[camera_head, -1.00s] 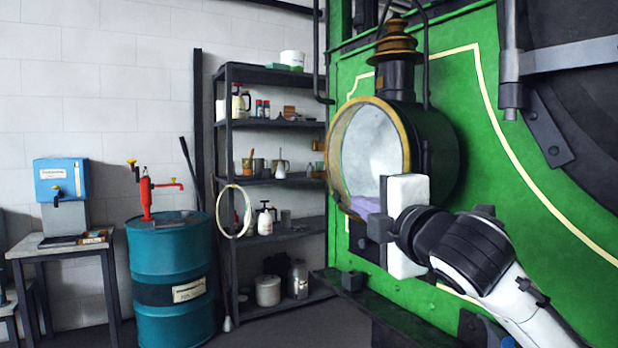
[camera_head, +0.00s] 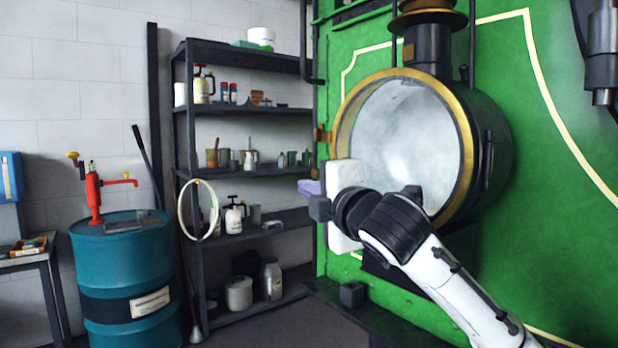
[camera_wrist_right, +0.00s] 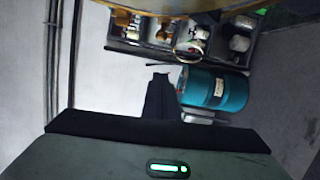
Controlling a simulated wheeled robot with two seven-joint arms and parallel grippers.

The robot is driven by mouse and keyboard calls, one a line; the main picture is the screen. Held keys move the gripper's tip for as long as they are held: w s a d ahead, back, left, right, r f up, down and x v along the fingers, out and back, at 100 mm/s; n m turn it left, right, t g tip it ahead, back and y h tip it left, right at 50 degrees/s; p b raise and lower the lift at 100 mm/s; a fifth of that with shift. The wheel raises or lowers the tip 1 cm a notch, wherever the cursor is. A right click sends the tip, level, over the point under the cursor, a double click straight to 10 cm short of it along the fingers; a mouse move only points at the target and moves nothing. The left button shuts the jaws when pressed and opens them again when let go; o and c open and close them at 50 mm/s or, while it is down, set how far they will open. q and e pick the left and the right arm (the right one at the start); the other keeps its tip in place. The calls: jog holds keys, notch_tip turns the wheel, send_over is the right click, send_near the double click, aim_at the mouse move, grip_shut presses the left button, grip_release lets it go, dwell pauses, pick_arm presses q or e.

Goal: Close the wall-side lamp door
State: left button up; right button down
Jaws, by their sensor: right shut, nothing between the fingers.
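The lamp (camera_head: 490,165) is a large dark round drum with a brass rim (camera_head: 463,130) and a pale interior, mounted on the green front. A brass fitting (camera_head: 322,134) sits at the rim's wall-side left edge. I cannot make out a separate door leaf; the round front shows pale inside the rim. My right gripper (camera_head: 309,187), with a white body and purplish fingertips, is shut and empty. It overlaps the lamp's lower left rim in the picture; contact cannot be told. In the right wrist view its dark fingers (camera_wrist_right: 160,95) point toward the shelf and drum. My left gripper is not in view.
A dark shelf (camera_head: 240,113) with bottles and tins stands against the wall, left of the lamp. A pale hoop (camera_head: 184,209) hangs at its front. A teal drum (camera_head: 125,275) with a red pump (camera_head: 93,195) stands further left. Floor is open before the shelf.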

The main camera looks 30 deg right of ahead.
jog(key=w+d+p, duration=0.1)
jog(key=w+d, duration=0.4)
jog(key=w, duration=0.2)
jog(key=shift+p, duration=0.4)
jog(key=shift+s+r, duration=0.1)
